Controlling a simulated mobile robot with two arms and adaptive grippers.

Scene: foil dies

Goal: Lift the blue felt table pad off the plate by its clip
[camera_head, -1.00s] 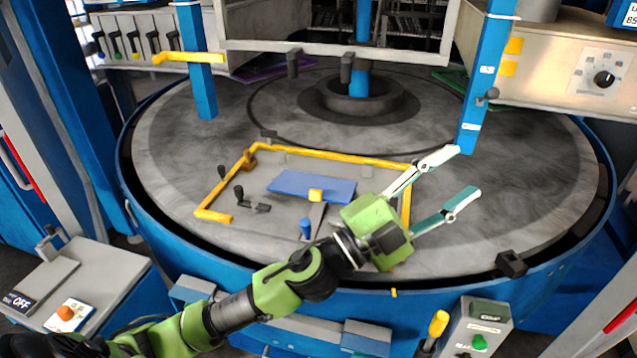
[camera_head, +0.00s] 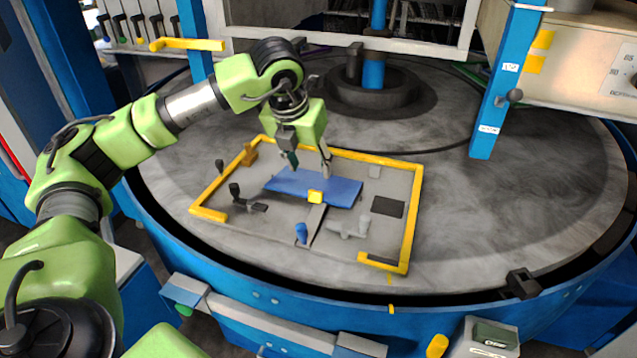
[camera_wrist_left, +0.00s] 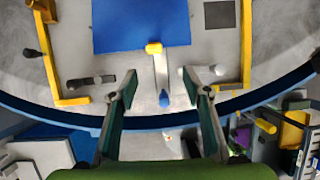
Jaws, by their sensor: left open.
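The blue felt table pad (camera_head: 345,190) lies flat on the grey plate (camera_head: 275,222), inside a yellow frame. A small yellow block that looks like its clip (camera_head: 315,196) sits at the pad's near edge. In the left wrist view the pad (camera_wrist_left: 130,28) is at the top, cut by the picture edge, with the clip (camera_wrist_left: 153,47) at its lower edge. My left gripper (camera_head: 309,167) is open and empty, pointing down above the pad's far side in the head view. Its spread fingers (camera_wrist_left: 159,82) show in the wrist view. My right gripper is not in view.
The yellow frame (camera_head: 412,220) borders the work area.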

